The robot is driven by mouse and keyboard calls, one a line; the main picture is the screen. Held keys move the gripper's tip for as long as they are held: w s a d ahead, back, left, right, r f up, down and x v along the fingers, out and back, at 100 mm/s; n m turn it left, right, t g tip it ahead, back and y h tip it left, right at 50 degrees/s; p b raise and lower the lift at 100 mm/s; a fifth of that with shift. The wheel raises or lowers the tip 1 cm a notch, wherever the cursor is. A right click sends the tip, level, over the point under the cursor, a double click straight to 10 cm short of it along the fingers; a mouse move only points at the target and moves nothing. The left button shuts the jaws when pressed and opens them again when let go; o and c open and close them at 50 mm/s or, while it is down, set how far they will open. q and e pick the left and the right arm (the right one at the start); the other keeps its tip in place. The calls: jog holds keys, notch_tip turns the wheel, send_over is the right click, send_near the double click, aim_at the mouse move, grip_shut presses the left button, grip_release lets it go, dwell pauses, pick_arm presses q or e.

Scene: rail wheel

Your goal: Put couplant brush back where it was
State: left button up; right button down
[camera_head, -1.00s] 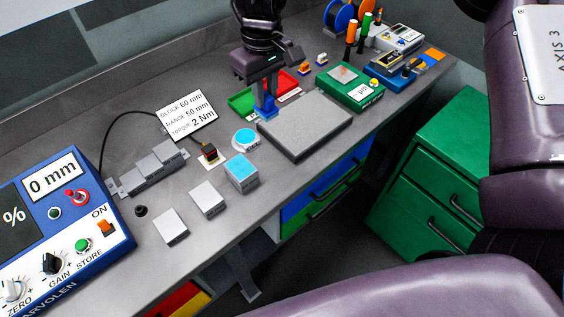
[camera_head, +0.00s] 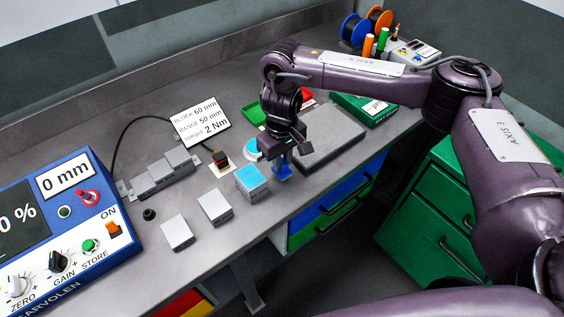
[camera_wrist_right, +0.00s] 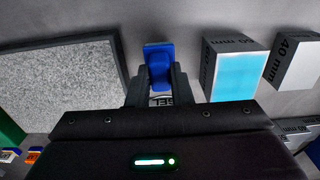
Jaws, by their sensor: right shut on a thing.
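My right gripper (camera_head: 281,160) is shut on a small blue piece, which I take to be the couplant brush (camera_head: 282,172). In the right wrist view the blue brush (camera_wrist_right: 158,58) sits between the two fingers; its bristles cannot be made out. The gripper points down, just right of the block with the cyan top (camera_head: 252,181). The round gel dish (camera_head: 251,148) with a cyan top is partly hidden behind the gripper, and part of its label shows between the fingers in the right wrist view. My left gripper is not in view.
A grey slab (camera_head: 335,142) lies right of the gripper, with green and red trays (camera_head: 252,114) behind. Plain grey blocks (camera_head: 177,233) stand front left, near the blue instrument (camera_head: 122,229). A sign (camera_head: 200,122) stands at the back. The bench's front edge is close to the brush.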

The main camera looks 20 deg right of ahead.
jog(key=shift+f, duration=0.7)
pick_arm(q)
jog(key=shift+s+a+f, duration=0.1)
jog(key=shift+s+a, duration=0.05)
pick_arm(e)
jog(key=shift+w, duration=0.1)
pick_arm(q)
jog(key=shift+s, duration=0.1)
pick_arm(e)
jog(key=shift+f, duration=0.15)
jog(key=c, duration=1.3)
grip_release()
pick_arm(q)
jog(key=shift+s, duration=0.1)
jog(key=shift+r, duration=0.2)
pick_arm(e)
notch_tip(320, 180, up, 12)
jog(key=shift+r, duration=0.2)
